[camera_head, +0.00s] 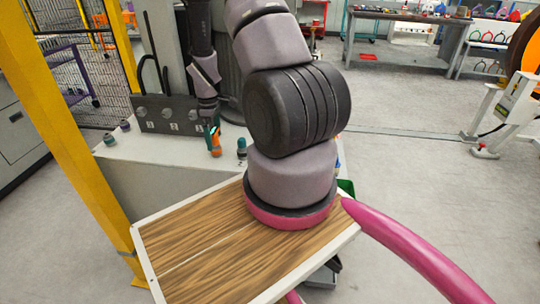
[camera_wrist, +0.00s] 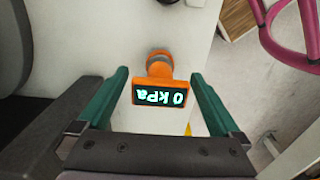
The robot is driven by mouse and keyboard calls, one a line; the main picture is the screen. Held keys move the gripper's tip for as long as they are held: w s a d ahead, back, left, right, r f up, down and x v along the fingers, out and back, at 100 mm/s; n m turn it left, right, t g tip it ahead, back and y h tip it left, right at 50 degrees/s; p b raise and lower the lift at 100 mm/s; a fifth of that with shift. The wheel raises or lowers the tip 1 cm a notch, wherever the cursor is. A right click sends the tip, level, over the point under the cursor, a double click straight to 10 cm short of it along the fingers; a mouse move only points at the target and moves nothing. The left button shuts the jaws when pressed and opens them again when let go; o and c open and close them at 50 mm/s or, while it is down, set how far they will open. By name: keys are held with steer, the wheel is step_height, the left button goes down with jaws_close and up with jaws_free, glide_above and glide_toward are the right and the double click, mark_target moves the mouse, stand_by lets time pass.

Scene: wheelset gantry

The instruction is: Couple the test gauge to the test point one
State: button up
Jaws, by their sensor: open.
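The orange test gauge (camera_head: 215,146) is at my gripper, above or on the pale cabinet top. In the wrist view the gauge (camera_wrist: 160,80) shows "0 kPa" upside down, with a grey round part at its far end. My gripper (camera_wrist: 162,100) is open, its green fingers on either side of the gauge with gaps between. In the head view my gripper (camera_head: 212,128) is small and partly hidden by the wrist. I cannot tell which is test point one.
A dark upright panel (camera_head: 155,122) with round fittings and small labels stands behind the gauge. A yellow post (camera_head: 70,135) rises at the left. A wood-topped board (camera_head: 200,250) with a white rim lies in front. Open floor (camera_head: 420,190) is at the right.

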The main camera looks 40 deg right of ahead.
mark_target(213, 130)
stand_by(0.3)
jaws_close()
steer(key=shift+r, duration=3)
